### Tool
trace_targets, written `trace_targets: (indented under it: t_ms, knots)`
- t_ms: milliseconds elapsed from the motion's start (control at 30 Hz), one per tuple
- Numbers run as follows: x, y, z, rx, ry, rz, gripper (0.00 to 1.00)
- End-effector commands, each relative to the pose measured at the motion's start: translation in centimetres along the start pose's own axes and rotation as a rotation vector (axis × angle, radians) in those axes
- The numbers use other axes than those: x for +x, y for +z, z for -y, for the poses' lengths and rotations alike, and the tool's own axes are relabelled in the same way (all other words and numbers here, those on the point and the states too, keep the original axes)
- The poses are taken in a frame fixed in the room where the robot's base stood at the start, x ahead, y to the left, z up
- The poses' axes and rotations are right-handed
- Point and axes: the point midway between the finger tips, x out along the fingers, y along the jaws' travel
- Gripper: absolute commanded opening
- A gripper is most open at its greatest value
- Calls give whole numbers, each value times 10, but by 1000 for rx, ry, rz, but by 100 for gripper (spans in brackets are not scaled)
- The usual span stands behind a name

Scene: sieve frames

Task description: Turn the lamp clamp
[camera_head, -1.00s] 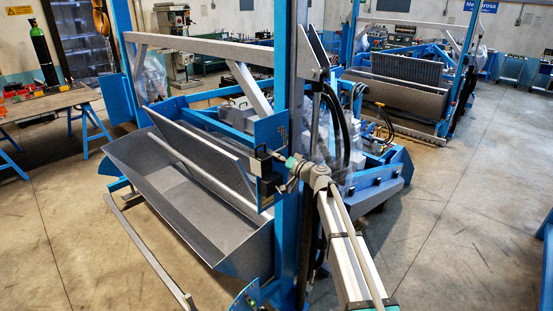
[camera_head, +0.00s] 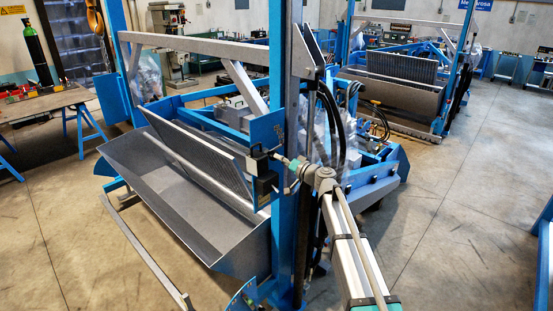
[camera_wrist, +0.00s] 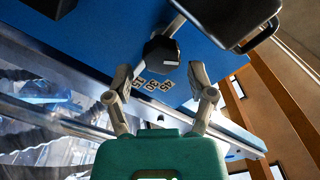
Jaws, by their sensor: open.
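The clamp appears to be the dark block (camera_wrist: 160,54) on a grey lever in the wrist view, in front of a blue plate (camera_wrist: 110,32). Number labels (camera_wrist: 153,85) are on the plate beside it. My gripper (camera_wrist: 161,82) has its two grey fingers spread, with the dark block ahead of the gap between them and nothing held. In the head view my gripper (camera_head: 284,160) is at the right side of the blue plate (camera_head: 266,133) on the blue upright. A dark box, seemingly the lamp (camera_head: 264,189), hangs below there; it seems to show at the wrist view's upper right (camera_wrist: 232,18). Contact cannot be told.
The blue upright (camera_head: 285,235) stands close beside my arm. A grey trough (camera_head: 180,200) lies left of it, with black hoses (camera_head: 335,125) to the right. A similar machine (camera_head: 405,85) stands behind.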

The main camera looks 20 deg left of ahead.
Motion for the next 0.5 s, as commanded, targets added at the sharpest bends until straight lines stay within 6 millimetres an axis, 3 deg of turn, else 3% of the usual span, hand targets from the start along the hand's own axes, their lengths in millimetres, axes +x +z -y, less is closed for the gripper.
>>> trace_targets:
  t_ms: [200,500]
  knots:
    - [-38,1,0,0,2,0,71]
    - [-75,0,-1,-1,2,2,71]
